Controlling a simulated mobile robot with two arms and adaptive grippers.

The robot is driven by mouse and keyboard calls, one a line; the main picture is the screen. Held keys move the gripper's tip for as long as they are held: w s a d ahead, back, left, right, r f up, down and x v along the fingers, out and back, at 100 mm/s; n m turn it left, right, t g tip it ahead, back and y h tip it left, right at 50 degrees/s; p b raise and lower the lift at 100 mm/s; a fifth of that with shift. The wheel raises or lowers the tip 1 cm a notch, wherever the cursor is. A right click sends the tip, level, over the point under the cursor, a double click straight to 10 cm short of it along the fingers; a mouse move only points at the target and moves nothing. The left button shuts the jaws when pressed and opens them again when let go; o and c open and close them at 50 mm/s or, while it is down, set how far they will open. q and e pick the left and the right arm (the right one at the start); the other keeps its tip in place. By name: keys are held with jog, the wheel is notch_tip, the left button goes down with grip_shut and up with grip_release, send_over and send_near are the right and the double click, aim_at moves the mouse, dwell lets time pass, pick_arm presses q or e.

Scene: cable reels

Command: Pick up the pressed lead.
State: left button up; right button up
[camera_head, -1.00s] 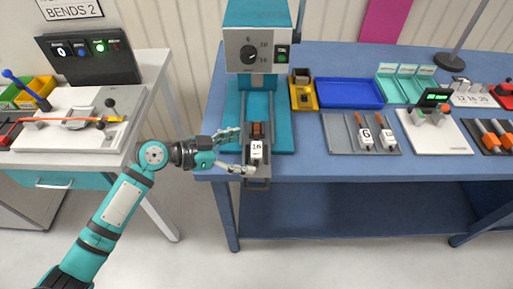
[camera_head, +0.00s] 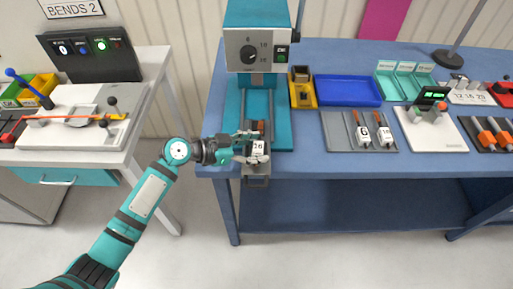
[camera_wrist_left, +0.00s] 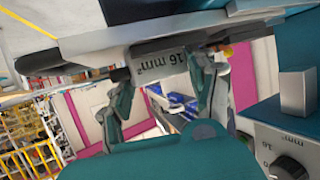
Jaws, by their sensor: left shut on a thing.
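The pressed lead, with a pale tag marked 16 (camera_head: 258,147) and a dark and orange part (camera_head: 262,127) behind it, is at the front of the teal press (camera_head: 258,55), over its grey slide (camera_head: 257,170). My left gripper (camera_head: 248,147) comes in from the left and is shut on it. In the left wrist view, the 16 mm² tag (camera_wrist_left: 160,60) shows between the two fingers of my left gripper (camera_wrist_left: 163,95). The fingers hide part of the lead; I cannot tell whether it still touches the slide. My right gripper is not in view.
A yellow bin (camera_head: 302,98), a blue tray (camera_head: 347,91) and a grey rack (camera_head: 335,130) with tagged leads stand right of the press on the blue bench (camera_head: 300,165). A white bench (camera_head: 100,155) with a bending fixture is at the left.

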pick_arm(q)
jog(key=c, duration=0.4)
jog(key=shift+c, duration=0.7)
jog(key=shift+r, duration=0.1)
